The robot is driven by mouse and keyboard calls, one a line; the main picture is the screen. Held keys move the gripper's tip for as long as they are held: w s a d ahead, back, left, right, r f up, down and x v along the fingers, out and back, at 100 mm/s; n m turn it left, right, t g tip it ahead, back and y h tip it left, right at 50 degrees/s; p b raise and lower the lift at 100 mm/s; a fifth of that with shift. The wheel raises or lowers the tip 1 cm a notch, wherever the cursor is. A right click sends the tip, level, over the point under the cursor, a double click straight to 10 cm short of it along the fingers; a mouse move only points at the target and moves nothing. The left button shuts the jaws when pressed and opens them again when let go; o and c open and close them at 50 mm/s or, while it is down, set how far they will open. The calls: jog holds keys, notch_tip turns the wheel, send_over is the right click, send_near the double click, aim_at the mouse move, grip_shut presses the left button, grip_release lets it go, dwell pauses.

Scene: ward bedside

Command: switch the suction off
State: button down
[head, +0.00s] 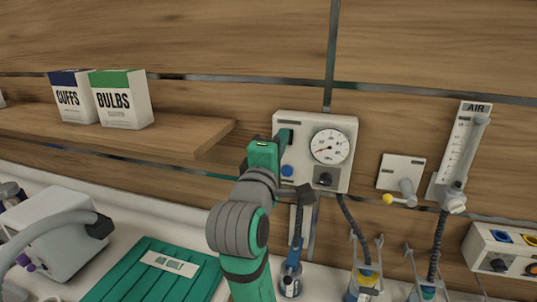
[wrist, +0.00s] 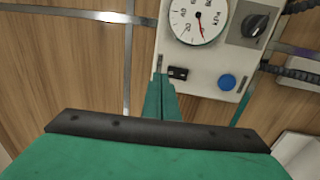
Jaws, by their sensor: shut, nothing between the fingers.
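The suction unit is a white wall panel (head: 342,180) with a round gauge (head: 329,146), a black knob (head: 325,179) below it and a blue button (head: 287,170) at lower left. The wrist view shows the panel (wrist: 212,75) turned, with the gauge (wrist: 199,18), knob (wrist: 256,25), blue button (wrist: 227,82) and a small black switch (wrist: 178,72). My gripper (wrist: 161,78) is shut and empty, its green fingertips just left of that switch. I cannot tell whether they touch it. In the head view my gripper (head: 284,138) is at the panel's upper left and hides the switch.
A wooden shelf (head: 190,135) with CUFFS (head: 70,97) and BULBS (head: 122,100) boxes juts out at left. An AIR flowmeter (head: 460,150) and a valve plate (head: 401,172) are at right. Hoses and bottles (head: 363,285) stand below.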

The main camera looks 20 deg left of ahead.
jog(key=s+r, duration=0.1)
jog(key=s, duration=0.9)
jog(key=w+d+f+m+y, duration=0.1)
jog(key=w+f, duration=0.1)
jog(key=f, duration=0.5)
jog(key=w+f+m, duration=0.1)
jog(key=w+f, duration=0.1)
jog(key=f, duration=0.6)
jog(key=s+d+f+m+g, duration=0.1)
jog(key=s+f+m, duration=0.1)
jog(key=f, duration=0.5)
jog(key=s+d+f+m, duration=0.1)
jog(key=s+d+f, duration=0.1)
jog(key=f, duration=0.5)
jog(key=s+d+f+m+g, duration=0.1)
jog(key=s+f+m, duration=0.15)
jog(key=f, duration=0.45)
jog(key=s+d+f+m+g, duration=0.1)
jog(key=s+d+f+m, duration=0.35)
jog(key=s+f, duration=0.85)
jog(key=s+d+f+m, duration=0.1)
jog(key=s+d+m, duration=0.1)
jog(key=s, duration=0.7)
jog(key=s+d+f+m+g+h, duration=0.1)
jog(key=s+d+m, duration=0.2)
jog(key=s, duration=0.7)
jog(key=shift+s+f+m, duration=0.15)
jog(key=shift+f+m, duration=0.05)
jog(key=shift+m, duration=0.3)
